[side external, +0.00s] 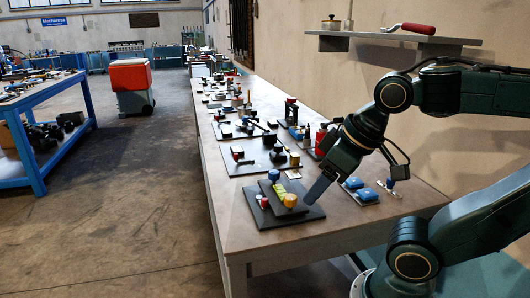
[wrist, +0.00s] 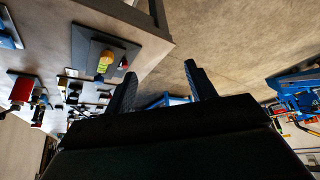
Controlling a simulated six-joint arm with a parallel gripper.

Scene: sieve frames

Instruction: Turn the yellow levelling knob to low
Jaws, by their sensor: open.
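A yellow knob (side external: 290,200) sits on the black plate (side external: 312,213) at the near end of the bench, beside a yellow-green strip, a red part (side external: 264,201) and a blue knob (side external: 273,175). My gripper (side external: 316,191) is just right of the yellow knob, pointing down and left; the gap between them is hard to judge in the side view. In the wrist view the plate (wrist: 122,48) and a yellow part (wrist: 104,65) show left of my open, empty fingers (wrist: 160,70), with clear space between. The knob's pointer and any low mark are too small to read.
A second black plate (side external: 258,168) with a yellow block (side external: 295,159) lies just behind. Several more small fixtures stand along the bench (side external: 225,195). A wall shelf (side external: 390,37) hangs above.

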